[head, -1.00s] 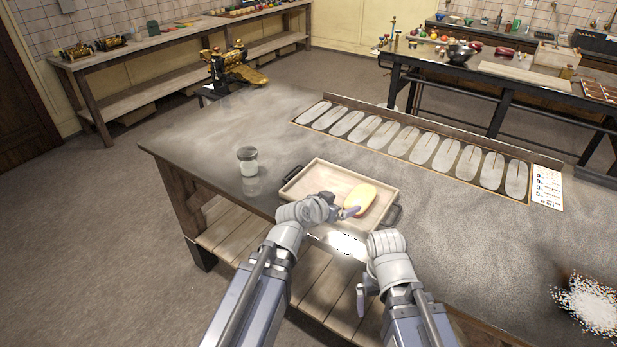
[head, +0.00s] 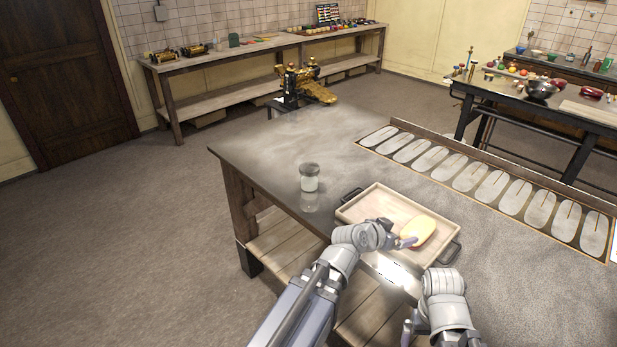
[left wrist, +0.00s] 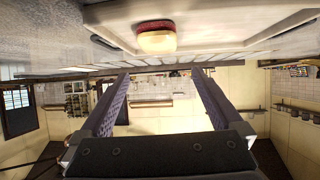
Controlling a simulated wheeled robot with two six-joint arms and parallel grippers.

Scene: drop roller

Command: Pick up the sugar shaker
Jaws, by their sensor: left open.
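The sugar shaker (head: 309,178) looks like a small clear jar with a dark lid and pale contents. It stands upright on the near left part of the grey table in the head view. My left gripper (head: 403,242) is over the tray's near side, to the right of the shaker and apart from it. In the left wrist view the left gripper (left wrist: 160,80) has its two fingers wide apart with nothing between them. My right gripper (head: 407,332) hangs low at the table's front edge, and its jaws are too unclear to read.
A shallow tray (head: 365,213) holds a yellow rounded object (head: 418,231), which also shows in the left wrist view (left wrist: 156,40). A brass machine (head: 300,82) stands at the table's far corner. A row of pale oval slots (head: 467,177) lies at the back. Around the shaker is clear.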

